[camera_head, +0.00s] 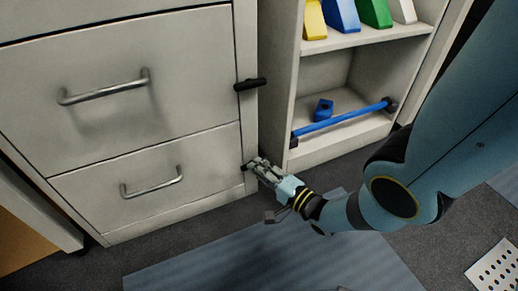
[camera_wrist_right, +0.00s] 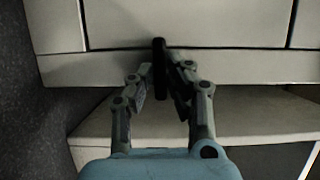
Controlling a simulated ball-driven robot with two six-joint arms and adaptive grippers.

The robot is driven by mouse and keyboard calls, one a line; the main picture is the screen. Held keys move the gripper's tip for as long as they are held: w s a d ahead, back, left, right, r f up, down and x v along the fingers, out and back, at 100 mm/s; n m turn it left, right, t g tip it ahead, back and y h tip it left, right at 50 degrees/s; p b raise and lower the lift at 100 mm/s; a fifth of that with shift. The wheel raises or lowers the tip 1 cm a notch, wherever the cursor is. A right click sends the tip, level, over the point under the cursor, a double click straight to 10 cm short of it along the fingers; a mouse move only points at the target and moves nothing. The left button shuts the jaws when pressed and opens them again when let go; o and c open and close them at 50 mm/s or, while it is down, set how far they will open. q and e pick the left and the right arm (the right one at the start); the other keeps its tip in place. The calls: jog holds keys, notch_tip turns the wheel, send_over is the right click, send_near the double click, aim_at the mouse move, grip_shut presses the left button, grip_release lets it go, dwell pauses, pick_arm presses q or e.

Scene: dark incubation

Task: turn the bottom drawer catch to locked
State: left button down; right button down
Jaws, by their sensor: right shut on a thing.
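The bottom drawer catch (camera_wrist_right: 160,66) is a short dark bar on the pale frame strip beside the bottom drawer (camera_head: 145,185). In the right wrist view it lies across the strip. My right gripper (camera_head: 258,164) is at this catch and shut on it, with a finger on each side (camera_wrist_right: 160,85). In the head view the gripper hides most of the catch. The upper catch (camera_head: 250,84) is a dark bar lying across the strip beside the drawer above. My left gripper is not in view.
The drawers have metal handles (camera_head: 105,88). An open shelf unit (camera_head: 345,42) stands to the right, with coloured blocks above and a blue bar (camera_head: 340,118) across its low compartment. A blue-grey mat (camera_head: 290,255) lies on the floor in front.

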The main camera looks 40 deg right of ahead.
dwell(0.7)
jog(key=c, duration=1.3)
grip_release()
jog(key=shift+s, duration=0.15)
jog(key=s, duration=0.4)
jog(key=s+d, duration=0.1)
jog(key=s, duration=0.2)
jog(key=s+d, duration=0.1)
jog(key=s, duration=0.3)
jog(key=shift+s, duration=0.35)
